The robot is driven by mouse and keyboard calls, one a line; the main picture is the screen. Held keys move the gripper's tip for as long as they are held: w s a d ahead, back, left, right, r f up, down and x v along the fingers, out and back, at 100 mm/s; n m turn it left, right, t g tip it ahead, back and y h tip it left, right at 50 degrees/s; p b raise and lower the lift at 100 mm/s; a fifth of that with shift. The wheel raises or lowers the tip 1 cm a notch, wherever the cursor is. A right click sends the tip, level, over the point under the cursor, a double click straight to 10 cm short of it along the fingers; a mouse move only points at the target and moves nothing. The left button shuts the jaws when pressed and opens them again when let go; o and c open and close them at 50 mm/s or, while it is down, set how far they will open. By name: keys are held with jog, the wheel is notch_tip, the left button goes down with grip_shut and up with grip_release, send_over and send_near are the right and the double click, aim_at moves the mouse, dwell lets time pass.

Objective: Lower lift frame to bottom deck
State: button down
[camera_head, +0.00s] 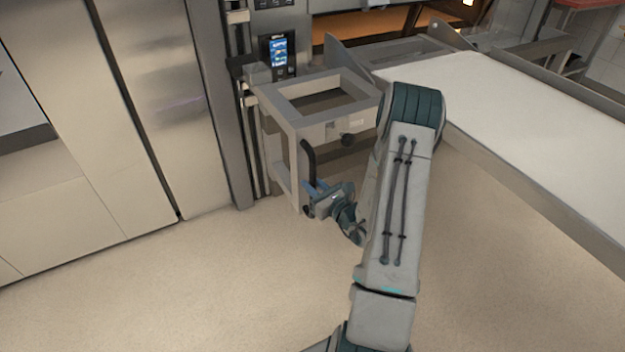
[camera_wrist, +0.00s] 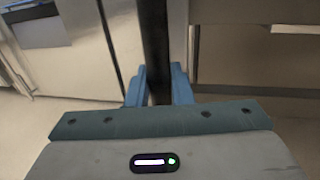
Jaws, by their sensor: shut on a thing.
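The lift frame (camera_head: 290,121) is a grey, open-topped metal frame beside a vertical rail at the left of the deck oven. A black curved handle (camera_head: 308,160) hangs down its front left side. My gripper (camera_head: 312,190) is at the lower part of this handle, with blue fingers around it. In the wrist view the black bar of the handle (camera_wrist: 154,45) stands upright between the two blue fingers (camera_wrist: 158,88), which are shut on it. The bottom deck cannot be made out behind the frame and my arm.
A long white-topped loader (camera_head: 500,110) stretches across the right. A lit display (camera_head: 279,55) is above the frame, and an oven opening (camera_head: 360,28) glows behind. Tall steel doors (camera_head: 150,90) stand at left. The floor (camera_head: 200,290) in front is clear.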

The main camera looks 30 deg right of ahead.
notch_tip(320, 180, down, 10)
jog(key=b, duration=0.4)
jog(key=shift+r+b, duration=0.15)
jog(key=shift+b, duration=0.2)
jog(key=c, duration=1.3)
grip_release()
jog(key=shift+c, duration=0.2)
jog(key=p+v, duration=0.2)
jog(key=v, duration=1.1)
jog(key=shift+s+d, duration=0.15)
jog(key=shift+s, duration=0.2)
jog(key=shift+r, duration=0.1)
